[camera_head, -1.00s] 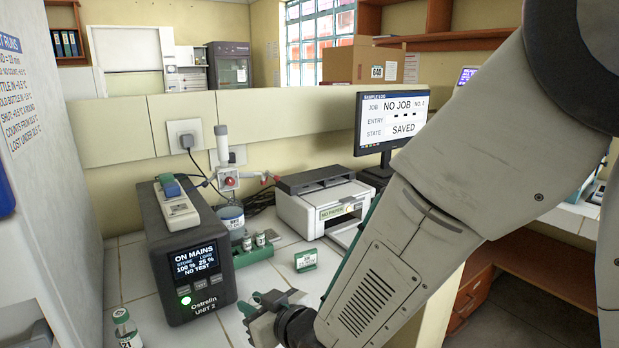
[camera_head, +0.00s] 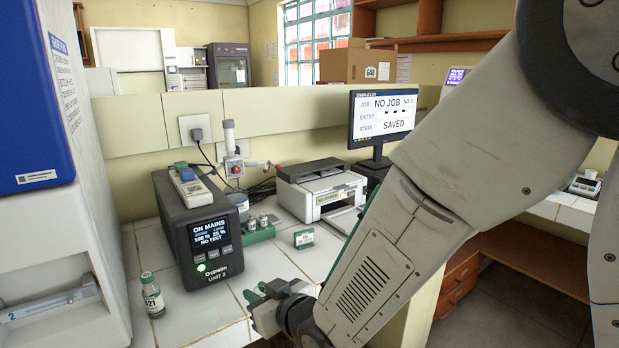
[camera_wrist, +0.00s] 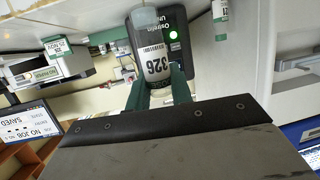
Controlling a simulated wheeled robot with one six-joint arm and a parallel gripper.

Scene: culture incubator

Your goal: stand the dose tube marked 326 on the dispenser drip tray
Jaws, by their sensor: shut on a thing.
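The dose tube marked 326 (camera_wrist: 155,65) is clear, with a white label, and shows upside down in the wrist view. My gripper (camera_wrist: 158,84) is shut on it, with one teal finger on each side. In the head view my gripper (camera_head: 267,306) is at the bench's front edge, right of the power unit; the tube cannot be made out there. A pump-like stand with a red knob (camera_head: 236,168) rises behind the power unit; I cannot tell whether it is the dispenser. No drip tray can be made out.
A dark power unit (camera_head: 203,232) stands on the white tiled bench (camera_head: 288,268). A labelled bottle (camera_head: 152,296) stands left of it. A green rack (camera_head: 261,236) with small vials, a green sign (camera_head: 304,239), a printer (camera_head: 320,192) and a monitor (camera_head: 382,122) stand farther back. A white cabinet (camera_head: 60,240) borders the left.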

